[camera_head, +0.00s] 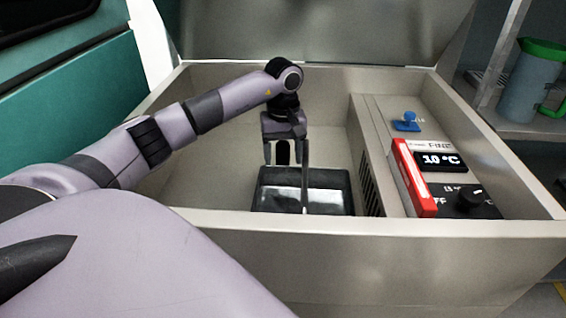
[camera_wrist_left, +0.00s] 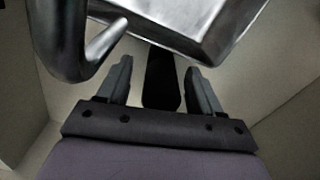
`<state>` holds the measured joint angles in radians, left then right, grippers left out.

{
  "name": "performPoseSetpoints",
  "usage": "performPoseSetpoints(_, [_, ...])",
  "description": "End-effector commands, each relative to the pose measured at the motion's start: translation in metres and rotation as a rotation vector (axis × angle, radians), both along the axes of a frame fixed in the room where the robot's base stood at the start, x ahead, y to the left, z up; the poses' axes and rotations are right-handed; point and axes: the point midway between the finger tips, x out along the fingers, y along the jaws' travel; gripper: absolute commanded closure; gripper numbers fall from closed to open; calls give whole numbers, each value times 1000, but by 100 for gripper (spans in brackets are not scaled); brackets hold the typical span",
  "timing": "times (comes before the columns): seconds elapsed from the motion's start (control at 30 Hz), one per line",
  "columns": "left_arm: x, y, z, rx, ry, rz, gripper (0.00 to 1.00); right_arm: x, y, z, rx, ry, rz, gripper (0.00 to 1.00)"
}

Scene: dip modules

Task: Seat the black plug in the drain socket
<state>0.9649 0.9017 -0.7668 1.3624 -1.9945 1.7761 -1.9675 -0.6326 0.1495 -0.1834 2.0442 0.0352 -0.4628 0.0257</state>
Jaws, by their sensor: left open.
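My left gripper (camera_head: 285,163) is open and points down inside the steel basin, above the back edge of a dark tray. It also shows in the left wrist view (camera_wrist_left: 160,72). A black piece (camera_head: 283,152), which looks like the black plug, stands between the fingers. In the left wrist view this black piece (camera_wrist_left: 161,82) has a gap to either finger, so it is not gripped. I cannot make out the drain socket. My right gripper is not in view.
The basin's front rim (camera_head: 400,226) is close. A control panel with a display (camera_head: 441,162) is at right. The left basin floor is clear.

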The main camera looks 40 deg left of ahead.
Motion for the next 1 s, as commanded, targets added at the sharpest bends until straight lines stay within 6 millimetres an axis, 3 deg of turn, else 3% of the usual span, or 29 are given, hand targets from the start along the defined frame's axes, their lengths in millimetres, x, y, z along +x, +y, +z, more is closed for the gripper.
performPoseSetpoints(0.1, [0, 1, -12, 1, -1, 1, 35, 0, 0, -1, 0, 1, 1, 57])
performPoseSetpoints(0.37, [0, 1, -13, 1, -2, 0, 35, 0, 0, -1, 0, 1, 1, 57])
performPoseSetpoints(0.5, [0, 1, -13, 2, -1, 0, 80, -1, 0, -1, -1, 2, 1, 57])
performPoseSetpoints(0.57, [0, 1, -13, 2, -1, 0, 97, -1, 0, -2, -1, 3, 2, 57])
performPoseSetpoints(1.0, [0, 1, -4, 1, -5, 1, 100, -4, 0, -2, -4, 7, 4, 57])
